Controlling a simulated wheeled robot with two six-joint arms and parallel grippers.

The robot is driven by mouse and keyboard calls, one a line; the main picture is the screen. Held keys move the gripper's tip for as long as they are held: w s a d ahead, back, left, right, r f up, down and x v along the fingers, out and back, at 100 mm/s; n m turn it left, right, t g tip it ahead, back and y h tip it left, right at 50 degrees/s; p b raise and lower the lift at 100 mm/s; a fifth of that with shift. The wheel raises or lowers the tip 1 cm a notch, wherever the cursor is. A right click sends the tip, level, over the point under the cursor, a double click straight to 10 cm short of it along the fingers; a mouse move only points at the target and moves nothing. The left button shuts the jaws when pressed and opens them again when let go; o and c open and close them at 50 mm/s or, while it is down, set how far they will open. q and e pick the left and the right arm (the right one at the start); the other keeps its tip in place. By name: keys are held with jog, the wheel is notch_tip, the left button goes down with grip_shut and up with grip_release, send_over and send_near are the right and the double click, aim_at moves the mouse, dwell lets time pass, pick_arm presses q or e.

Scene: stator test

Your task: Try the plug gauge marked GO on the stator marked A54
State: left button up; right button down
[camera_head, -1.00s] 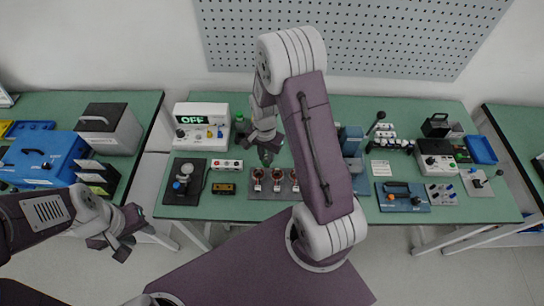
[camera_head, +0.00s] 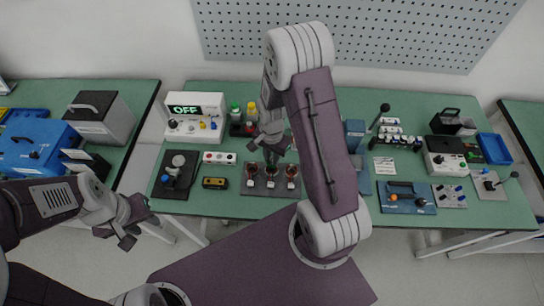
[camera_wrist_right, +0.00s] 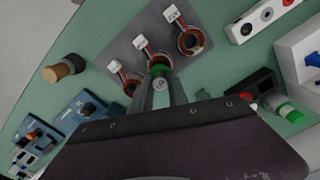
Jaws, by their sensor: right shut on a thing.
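Three copper-wound stators, left (camera_head: 252,171), middle (camera_head: 271,171) and right (camera_head: 292,172), sit in a row on a grey plate (camera_head: 262,190). They also show in the right wrist view (camera_wrist_right: 190,42), each with a white tag too small to read, so I cannot tell which is A54. My right gripper (camera_head: 271,152) is shut on a green-banded plug gauge (camera_wrist_right: 160,69). It is at the middle stator; whether the gauge enters the bore is hidden. My left gripper (camera_head: 130,232) hangs open and empty in front of the table.
My right arm hides the table's middle right.

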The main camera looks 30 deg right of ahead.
jog(key=shift+a+r, duration=0.15)
jog(key=shift+a, duration=0.1)
jog(key=shift+d+f, duration=0.2)
jog(key=shift+d, duration=0.2)
pick_arm(q)
jog(key=shift+a+f, duration=0.1)
pick_arm(e)
jog(key=shift+f, duration=0.15)
pick_arm(q)
jog(key=shift+f, duration=0.15)
pick_arm(e)
jog(key=shift+a+f, duration=0.2)
jog(key=shift+f, duration=0.1)
dwell(0.6)
pick_arm(q)
jog(key=shift+f+b, duration=0.45)
jog(key=shift+b, duration=0.2)
pick_arm(e)
jog(key=shift+f, duration=1)
dwell(2.0)
dwell(0.9)
pick_arm(q)
jog(key=shift+r+p, duration=0.7)
pick_arm(e)
jog(key=shift+r, duration=0.7)
